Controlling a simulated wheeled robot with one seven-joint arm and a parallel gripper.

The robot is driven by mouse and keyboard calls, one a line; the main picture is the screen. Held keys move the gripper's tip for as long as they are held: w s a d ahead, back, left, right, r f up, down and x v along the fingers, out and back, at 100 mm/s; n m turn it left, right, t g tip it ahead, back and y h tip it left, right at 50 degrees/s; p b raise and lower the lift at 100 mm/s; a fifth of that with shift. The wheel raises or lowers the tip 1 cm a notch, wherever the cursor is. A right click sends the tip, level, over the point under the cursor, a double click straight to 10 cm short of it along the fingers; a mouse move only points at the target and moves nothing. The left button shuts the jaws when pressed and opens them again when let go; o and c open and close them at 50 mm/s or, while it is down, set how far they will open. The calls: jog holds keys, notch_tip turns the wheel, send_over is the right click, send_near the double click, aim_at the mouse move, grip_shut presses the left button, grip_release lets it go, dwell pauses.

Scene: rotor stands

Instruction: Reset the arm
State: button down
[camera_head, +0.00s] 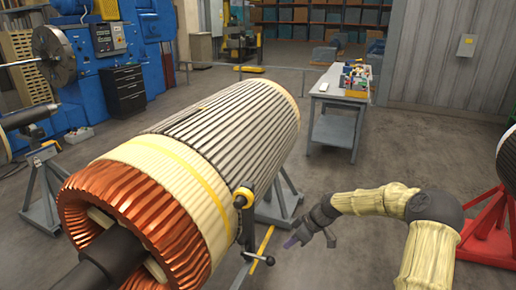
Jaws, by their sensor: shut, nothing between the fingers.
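My arm, in a pale yellow cover, reaches in from the lower right. My gripper (291,242) is at its left end, small in the view. It is shut with nothing in it. It hangs above the floor, to the right of the large rotor (225,130) and apart from it in the picture. The rotor has a copper-coloured winding end (125,205), a cream band and long dark slots. It lies on a grey stand (278,203).
A red stand (487,235) bears another dark rotor at the right edge. A grey worktable (336,130) with coloured items stands further back. A blue lathe (90,60) and a black drawer cabinet (124,92) are at the left. The floor between the worktable and my arm is clear.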

jog(key=s+r+m+h, duration=0.3)
jog(key=s+r+m, duration=0.2)
jog(key=s, duration=0.8)
jog(key=s+r+m+t+h, duration=0.1)
jog(key=s+r+m+h, duration=0.2)
jog(key=s, duration=1)
notch_tip(320, 180, up, 3)
jog(key=m, duration=0.3)
jog(key=shift+s+d+f+m+h, duration=0.2)
jog(key=shift+s+m+h, duration=0.1)
jog(key=shift+m, duration=0.1)
